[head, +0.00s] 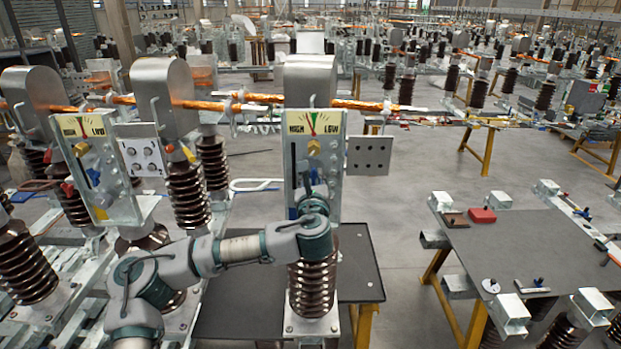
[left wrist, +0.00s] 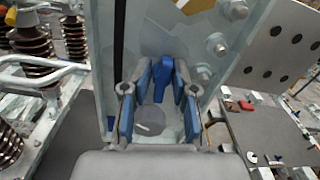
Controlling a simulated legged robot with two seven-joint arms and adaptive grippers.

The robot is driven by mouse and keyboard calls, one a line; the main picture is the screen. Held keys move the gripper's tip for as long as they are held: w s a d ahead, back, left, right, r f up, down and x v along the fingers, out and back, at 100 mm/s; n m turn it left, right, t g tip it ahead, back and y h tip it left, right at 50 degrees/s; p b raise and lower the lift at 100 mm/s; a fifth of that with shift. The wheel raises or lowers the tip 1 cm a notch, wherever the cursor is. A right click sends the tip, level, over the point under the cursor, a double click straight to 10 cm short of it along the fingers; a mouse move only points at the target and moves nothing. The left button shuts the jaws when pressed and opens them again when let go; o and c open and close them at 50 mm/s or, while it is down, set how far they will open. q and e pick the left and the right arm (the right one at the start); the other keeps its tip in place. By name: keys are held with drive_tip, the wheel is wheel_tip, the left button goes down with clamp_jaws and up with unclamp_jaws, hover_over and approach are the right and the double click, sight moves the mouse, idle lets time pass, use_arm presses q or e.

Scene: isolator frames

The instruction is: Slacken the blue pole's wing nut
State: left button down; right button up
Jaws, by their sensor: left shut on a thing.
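The blue wing nut (left wrist: 163,75) sits on the pale grey metal plate of the middle pole, between my left gripper's fingers in the left wrist view. My left gripper (left wrist: 158,98) has blue finger pads on both sides of it and is shut on it. In the head view my left gripper (head: 312,190) is at the front of the middle panel (head: 328,170), below its yellow dial (head: 313,122) and brass knob. It largely hides the nut there. The panel stands above a brown ribbed insulator (head: 312,280). My right gripper is not in view.
A perforated plate (head: 368,156) juts out right of the middle panel. Orange-wrapped bars run behind. A grey table (head: 525,250) with a red block (head: 482,215) stands at right, with open floor between.

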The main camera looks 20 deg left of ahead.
use_arm(q)
drive_tip(key=shift+d, duration=0.15)
drive_tip(key=shift+w+a, duration=0.1)
drive_tip(key=shift+a, duration=0.1)
drive_tip(key=shift+r, duration=0.1)
idle(1.1)
drive_tip(key=c, duration=1.4)
unclamp_jaws()
drive_tip(key=o, duration=0.4)
drive_tip(key=shift+w, duration=0.15)
drive_tip(key=shift+c, duration=0.2)
drive_tip(key=shift+w+f, duration=0.3)
drive_tip(key=v, duration=1.1)
drive_tip(key=shift+s+d, duration=0.25)
drive_tip(key=shift+s, duration=0.1)
